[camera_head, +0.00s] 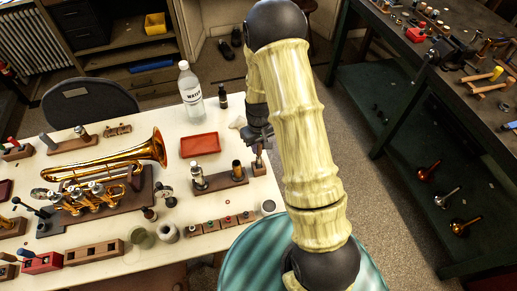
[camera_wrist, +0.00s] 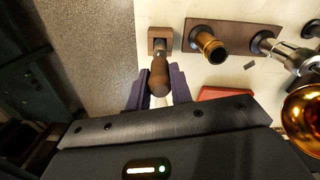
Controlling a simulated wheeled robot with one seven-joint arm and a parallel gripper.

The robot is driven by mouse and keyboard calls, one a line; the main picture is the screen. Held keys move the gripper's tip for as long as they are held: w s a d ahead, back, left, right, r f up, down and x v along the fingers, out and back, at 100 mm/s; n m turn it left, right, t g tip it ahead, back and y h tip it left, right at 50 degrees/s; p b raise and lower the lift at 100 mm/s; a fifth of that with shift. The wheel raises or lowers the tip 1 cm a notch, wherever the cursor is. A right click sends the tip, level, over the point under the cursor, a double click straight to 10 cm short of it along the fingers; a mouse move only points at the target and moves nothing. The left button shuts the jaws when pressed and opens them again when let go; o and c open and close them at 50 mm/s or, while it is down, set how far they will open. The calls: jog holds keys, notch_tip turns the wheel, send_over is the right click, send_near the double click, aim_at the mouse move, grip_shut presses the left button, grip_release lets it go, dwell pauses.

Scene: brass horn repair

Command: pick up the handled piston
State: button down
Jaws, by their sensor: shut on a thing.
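The handled piston has a brown rounded handle (camera_wrist: 159,76) and a short metal shaft that meets a small square wooden block (camera_wrist: 152,33). In the wrist view my gripper (camera_wrist: 160,92) has its dark fingers on both sides of the handle and is shut on it. In the head view my gripper (camera_head: 257,138) points down over the block (camera_head: 259,170) at the table's right edge. The shaft appears to be still in or just over the block; I cannot tell which. The fingers hide part of the handle.
Just left of the block, a wooden stand (camera_head: 221,182) holds a brass cylinder (camera_head: 237,171) and a silver valve (camera_head: 198,178). A red tray (camera_head: 200,144), a water bottle (camera_head: 190,95) and a brass trumpet (camera_head: 105,165) are farther left. Open floor lies to the right.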

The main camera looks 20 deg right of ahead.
notch_tip(320, 180, up, 9)
jog(key=shift+f+b, duration=0.15)
jog(key=shift+b, duration=0.6)
